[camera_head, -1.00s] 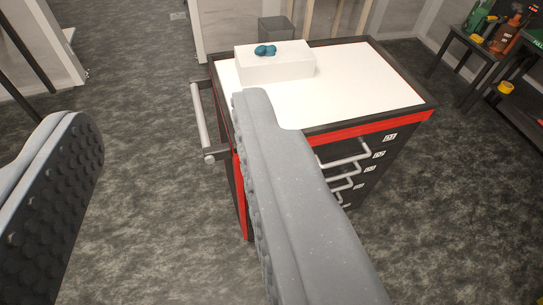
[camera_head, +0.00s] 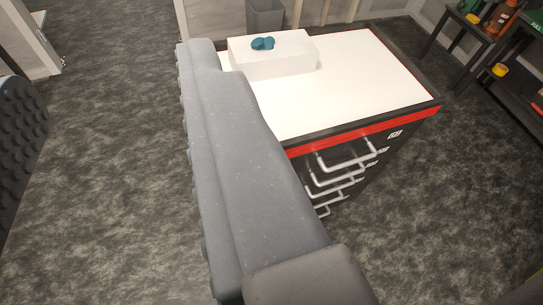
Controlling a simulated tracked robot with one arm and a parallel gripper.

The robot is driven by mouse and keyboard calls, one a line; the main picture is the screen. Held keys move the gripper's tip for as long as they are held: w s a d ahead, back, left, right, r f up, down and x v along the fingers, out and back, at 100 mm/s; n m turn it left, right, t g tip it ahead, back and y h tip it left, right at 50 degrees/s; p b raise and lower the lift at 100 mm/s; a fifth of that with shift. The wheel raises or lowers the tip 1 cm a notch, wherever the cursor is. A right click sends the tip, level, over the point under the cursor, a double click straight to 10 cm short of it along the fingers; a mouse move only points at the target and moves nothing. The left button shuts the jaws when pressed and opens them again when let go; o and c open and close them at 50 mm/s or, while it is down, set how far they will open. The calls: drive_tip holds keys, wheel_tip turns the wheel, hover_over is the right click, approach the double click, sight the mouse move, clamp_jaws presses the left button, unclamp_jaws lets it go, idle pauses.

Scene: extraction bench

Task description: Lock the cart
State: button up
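The cart (camera_head: 375,85) stands right of centre, with a white top, a black rim and a red band. Several drawers with light handles (camera_head: 345,160) show on its front side, with small labels at the right. A white box (camera_head: 275,55) with a teal object (camera_head: 262,43) sits on the cart's top. My gripper (camera_head: 105,90) is open, with a wide empty gap between its fingers. The right finger stands in front of the cart's left side and hides it, including the side handle. The left finger is cut off by the left edge. No lock is clearly visible.
A grey bin (camera_head: 265,17) stands behind the cart. A dark shelf (camera_head: 490,55) with bottles and a yellow item (camera_head: 499,70) is at the upper right. The dark carpet is clear left of the cart and at the lower right.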

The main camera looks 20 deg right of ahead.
drive_tip(key=shift+a, duration=0.25)
drive_tip(key=shift+w, duration=0.1)
drive_tip(key=w+d+f+n+h, duration=0.1)
drive_tip(key=w+d+f+h, duration=0.1)
drive_tip(key=w+d+f, duration=0.7)
drive_tip(key=w+d+f+h, duration=0.2)
drive_tip(key=w+d+f, duration=0.5)
drive_tip(key=d+f, duration=0.5)
drive_tip(key=d+f+n+y, duration=0.2)
drive_tip(key=d+f, duration=0.2)
drive_tip(key=f, duration=0.6)
drive_tip(key=s+a+f+t+y+b, duration=0.1)
drive_tip(key=s+f+y, duration=0.25)
drive_tip(key=f, duration=0.55)
drive_tip(key=s+a+f+t+y, duration=0.1)
drive_tip(key=s+a+f+y, duration=0.2)
drive_tip(key=f, duration=0.6)
drive_tip(key=x, duration=0.4)
drive_tip(key=b+x, duration=0.1)
drive_tip(key=x, duration=0.3)
drive_tip(key=d+b+x, duration=0.1)
drive_tip(key=x, duration=0.3)
drive_tip(key=shift+w+r, duration=0.1)
drive_tip(key=shift+w, duration=0.35)
